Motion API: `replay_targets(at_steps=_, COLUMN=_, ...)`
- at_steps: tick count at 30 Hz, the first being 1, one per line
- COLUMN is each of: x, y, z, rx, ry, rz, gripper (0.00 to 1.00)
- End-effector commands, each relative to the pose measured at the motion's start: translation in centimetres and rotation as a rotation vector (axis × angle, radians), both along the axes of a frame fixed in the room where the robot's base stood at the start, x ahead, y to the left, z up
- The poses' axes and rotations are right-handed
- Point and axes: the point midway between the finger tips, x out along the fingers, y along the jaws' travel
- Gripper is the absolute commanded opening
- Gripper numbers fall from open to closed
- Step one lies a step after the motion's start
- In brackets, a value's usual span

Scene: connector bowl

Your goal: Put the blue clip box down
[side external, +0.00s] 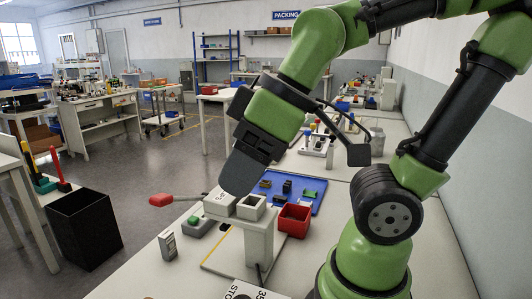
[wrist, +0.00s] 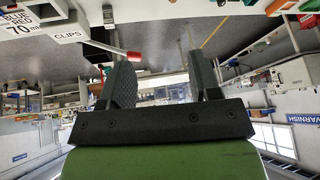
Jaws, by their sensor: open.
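My gripper (side external: 238,174) points down at a tilt, above and behind the pale stand in the side view. In the wrist view its two dark fingers stand wide apart with nothing between them (wrist: 160,72). A white box marked CLIPS (side external: 219,206) sits on the stand beside a white open-topped box (side external: 251,208). The CLIPS box also shows at the upper left of the wrist view (wrist: 67,36). I cannot make out which thing is the blue clip box. A blue tray (side external: 311,207) lies behind the stand with small dark and green parts on it.
A red box (side external: 294,221) stands right of the stand. A red-handled tool (side external: 162,200) sticks out left over the bench edge. A grey-green block (side external: 196,226) and a small grey box (side external: 168,246) stand at the front left. A black bin (side external: 86,230) is on the floor.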

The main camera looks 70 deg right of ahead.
Motion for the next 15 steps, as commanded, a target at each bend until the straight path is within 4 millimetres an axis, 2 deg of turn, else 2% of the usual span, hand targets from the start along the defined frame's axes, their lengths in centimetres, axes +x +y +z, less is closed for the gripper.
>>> replay_targets(at_steps=1, x=-0.5, y=-0.9, z=0.7, rx=0.072, ry=-0.019, rz=-0.156, gripper=0.57)
replay_targets(at_steps=3, x=-1.1, y=-1.6, z=1.2, rx=0.161, ry=-0.029, rz=-0.327, gripper=0.57)
replay_targets(at_steps=6, x=-1.6, y=-2.2, z=1.6, rx=0.243, ry=-0.036, rz=-0.475, gripper=0.57)
replay_targets(at_steps=9, x=-1.8, y=-2.4, z=1.7, rx=0.275, ry=-0.039, rz=-0.530, gripper=0.57)
replay_targets(at_steps=15, x=-1.8, y=-2.4, z=1.7, rx=0.278, ry=-0.036, rz=-0.534, gripper=0.57)
